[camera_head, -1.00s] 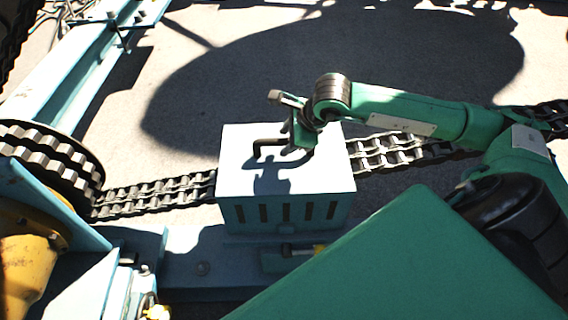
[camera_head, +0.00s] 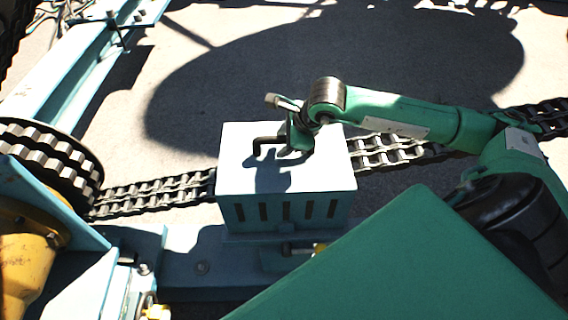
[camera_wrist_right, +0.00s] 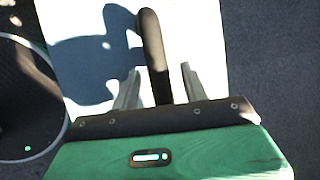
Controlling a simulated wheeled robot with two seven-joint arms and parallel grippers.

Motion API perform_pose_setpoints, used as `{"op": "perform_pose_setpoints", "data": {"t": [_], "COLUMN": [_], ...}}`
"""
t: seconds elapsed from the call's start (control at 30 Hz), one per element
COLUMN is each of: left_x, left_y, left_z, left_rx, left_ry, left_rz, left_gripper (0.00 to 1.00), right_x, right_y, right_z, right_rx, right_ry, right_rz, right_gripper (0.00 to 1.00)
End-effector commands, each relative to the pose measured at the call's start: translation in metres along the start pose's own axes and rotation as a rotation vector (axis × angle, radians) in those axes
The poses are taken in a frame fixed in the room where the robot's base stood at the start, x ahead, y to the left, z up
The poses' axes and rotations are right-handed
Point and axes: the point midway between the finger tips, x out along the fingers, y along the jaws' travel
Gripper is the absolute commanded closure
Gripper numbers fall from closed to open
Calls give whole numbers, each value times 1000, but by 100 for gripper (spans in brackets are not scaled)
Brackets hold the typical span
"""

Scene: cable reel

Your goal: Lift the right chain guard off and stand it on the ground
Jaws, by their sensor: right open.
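The chain guard (camera_head: 240,170) is a pale box with dark slots in its front face, standing over the chain in the head view. A dark bent handle (camera_head: 266,141) rises from its top. My right gripper (camera_head: 286,150) is over the guard's top, at the handle. In the right wrist view the handle (camera_wrist_right: 152,40) runs between the two spread grey fingers of the open gripper (camera_wrist_right: 160,84), with a gap visible on each side. The guard's white top (camera_wrist_right: 80,25) lies beyond them. My left gripper is not in view.
The chain (camera_head: 160,192) runs out on both sides of the guard, to a toothed sprocket (camera_head: 45,160) at the left. A pale blue beam (camera_head: 85,75) stands at the upper left. Yellow machinery (camera_head: 22,255) is at the lower left. Open ground (camera_head: 190,110) lies behind the guard.

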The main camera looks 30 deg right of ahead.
Motion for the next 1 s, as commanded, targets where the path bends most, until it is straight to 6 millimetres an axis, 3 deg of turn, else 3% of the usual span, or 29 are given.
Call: {"op": "perform_pose_setpoints", "data": {"t": [0.57,0.8,1.0], "left_x": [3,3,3], "left_y": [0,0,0], "left_z": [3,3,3], "left_rx": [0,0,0], "left_ry": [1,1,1], "left_rz": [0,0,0], "left_gripper": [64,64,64], "right_x": [2,2,2], "right_y": [0,1,1], "right_z": [-1,-1,-1], "right_rx": [0,0,1], "right_ry": [0,0,0], "right_rz": [0,0,1], "right_gripper": [55,100,100]}}
